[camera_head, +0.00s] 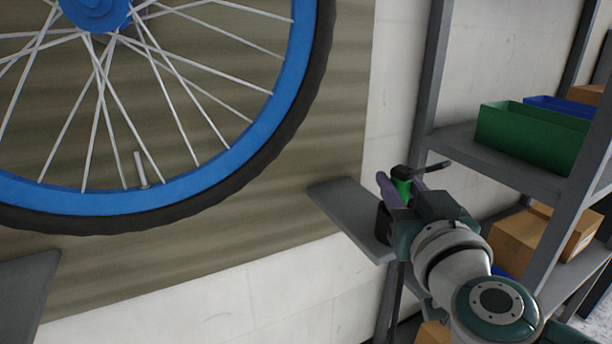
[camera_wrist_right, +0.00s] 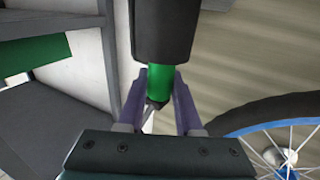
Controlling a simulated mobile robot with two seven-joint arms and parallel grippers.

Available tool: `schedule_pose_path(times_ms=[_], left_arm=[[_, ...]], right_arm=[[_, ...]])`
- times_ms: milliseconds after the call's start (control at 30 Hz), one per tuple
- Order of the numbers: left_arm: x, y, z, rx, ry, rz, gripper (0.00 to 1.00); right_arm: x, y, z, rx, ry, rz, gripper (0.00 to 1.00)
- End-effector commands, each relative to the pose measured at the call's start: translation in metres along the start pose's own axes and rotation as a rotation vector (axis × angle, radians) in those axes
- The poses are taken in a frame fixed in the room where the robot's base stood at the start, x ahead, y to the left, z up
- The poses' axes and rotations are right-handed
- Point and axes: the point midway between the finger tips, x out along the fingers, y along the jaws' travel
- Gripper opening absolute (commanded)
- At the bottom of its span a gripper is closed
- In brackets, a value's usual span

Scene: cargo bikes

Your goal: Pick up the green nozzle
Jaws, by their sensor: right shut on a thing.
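The green nozzle (camera_head: 402,188) is between the purple fingers of my right gripper (camera_head: 398,184) in the head view, with its dark part sticking out towards the upper right. In the right wrist view the green body of the nozzle (camera_wrist_right: 160,82) lies between the two fingertips of the gripper (camera_wrist_right: 161,85), below a large black part. My right gripper is shut on it. In the head view the gripper is beside the right end of a grey ledge, which it partly hides. My left gripper is not in view.
A blue-rimmed wheel (camera_head: 232,160) with a black tyre fills the upper left. A grey ledge (camera_head: 350,215) sticks out close to my right gripper. A grey shelf rack (camera_head: 500,160) at the right holds a green bin (camera_head: 535,132) and cardboard boxes (camera_head: 518,240).

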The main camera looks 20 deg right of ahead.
Motion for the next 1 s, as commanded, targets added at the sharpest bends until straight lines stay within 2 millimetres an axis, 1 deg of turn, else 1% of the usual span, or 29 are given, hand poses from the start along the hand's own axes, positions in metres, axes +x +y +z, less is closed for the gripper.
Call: schedule_pose_path(times_ms=[267, 367, 467, 567, 667, 800, 900, 1000], left_arm=[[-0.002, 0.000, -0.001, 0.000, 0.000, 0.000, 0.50], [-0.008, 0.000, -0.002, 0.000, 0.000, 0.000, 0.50], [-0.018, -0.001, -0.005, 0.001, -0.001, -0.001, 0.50], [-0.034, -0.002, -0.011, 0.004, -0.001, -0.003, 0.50], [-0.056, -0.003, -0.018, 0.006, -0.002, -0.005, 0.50], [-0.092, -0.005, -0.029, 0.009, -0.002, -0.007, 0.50], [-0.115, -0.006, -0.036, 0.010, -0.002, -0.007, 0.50], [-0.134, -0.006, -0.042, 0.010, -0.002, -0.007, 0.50]], right_arm=[[0.000, 0.000, -0.003, 0.001, 0.001, 0.000, 0.00], [0.000, 0.000, -0.010, 0.002, 0.001, 0.000, 0.00], [0.000, 0.000, -0.022, 0.002, 0.001, 0.001, 0.00], [0.000, 0.000, -0.043, 0.003, 0.002, 0.001, 0.00], [0.000, 0.000, -0.070, 0.005, 0.001, 0.002, 0.00], [0.000, 0.000, -0.113, 0.004, 0.001, 0.001, 0.00], [0.000, 0.000, -0.140, 0.003, 0.000, 0.001, 0.00], [0.000, 0.000, -0.163, 0.002, 0.001, 0.001, 0.00]])
